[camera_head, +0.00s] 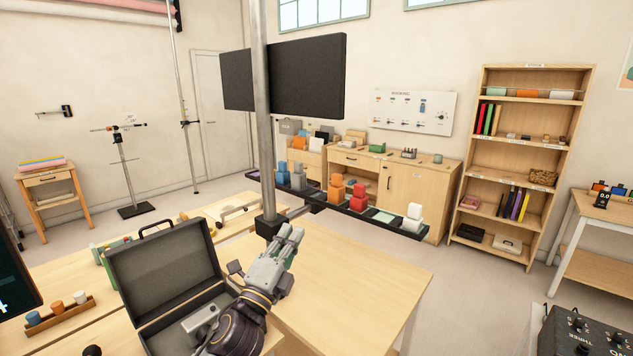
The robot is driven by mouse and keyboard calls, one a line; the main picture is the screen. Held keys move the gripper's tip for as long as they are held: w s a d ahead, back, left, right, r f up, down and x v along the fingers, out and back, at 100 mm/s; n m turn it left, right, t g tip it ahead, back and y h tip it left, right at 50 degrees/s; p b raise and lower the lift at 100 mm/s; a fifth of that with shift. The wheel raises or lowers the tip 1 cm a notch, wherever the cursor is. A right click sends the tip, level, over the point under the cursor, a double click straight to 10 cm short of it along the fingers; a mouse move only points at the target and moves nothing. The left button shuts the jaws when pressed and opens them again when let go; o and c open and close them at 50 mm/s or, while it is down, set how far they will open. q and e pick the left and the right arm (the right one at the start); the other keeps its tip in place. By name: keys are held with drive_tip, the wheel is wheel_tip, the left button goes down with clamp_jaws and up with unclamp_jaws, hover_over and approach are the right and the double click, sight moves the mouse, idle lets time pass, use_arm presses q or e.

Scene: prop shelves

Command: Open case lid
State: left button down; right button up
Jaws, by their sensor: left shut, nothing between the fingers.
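The dark case (152,339) stands on the wooden table at the lower left. Its lid (165,266) is raised and stands nearly upright, with a handle (157,227) on its top edge. A grey object (200,320) shows inside the case, partly hidden by my arm. My left gripper (292,236) is to the right of the lid, apart from it in the picture, with its fingers shut and empty, pointing up and away. My left arm hides the case's right front part. My right gripper is not in view.
A metal post (264,130) carrying dark screens (308,77) rises behind my gripper. The table top (350,285) right of my gripper is clear. A wooden tray (60,313) with small cylinders lies left of the case. A dark control box (580,335) is at the lower right.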

use_arm(q)
drive_tip(key=s+a+f+n+g+y, duration=0.35)
drive_tip(key=a+f+n, duration=0.35)
drive_tip(key=f, duration=0.4)
drive_tip(key=s+a+f+n+g+y, duration=0.2)
drive_tip(key=a+f+n+g+y, duration=0.3)
drive_tip(key=f+n, duration=0.45)
drive_tip(key=s+a+f+n+g, duration=0.2)
drive_tip(key=s+f+n+g, duration=0.15)
drive_tip(key=s+f, duration=0.6)
drive_tip(key=s+a+f+n+g, duration=0.2)
drive_tip(key=s+f+g, duration=0.4)
drive_tip(key=s, duration=0.6)
wheel_tip(320, 180, down, 34)
drive_tip(key=s, duration=0.3)
drive_tip(key=s+a+f+g, duration=0.1)
drive_tip(key=s+a+f, duration=0.1)
drive_tip(key=s+f, duration=0.7)
drive_tip(key=s+a+f, duration=0.2)
drive_tip(key=s+f, duration=0.8)
drive_tip(key=s, duration=0.2)
drive_tip(key=shift+s+a+f+m+g, duration=0.15)
drive_tip(key=shift+s+a+m+g, duration=0.1)
drive_tip(key=shift+s+m+g, duration=0.15)
drive_tip(key=shift+w, duration=0.2)
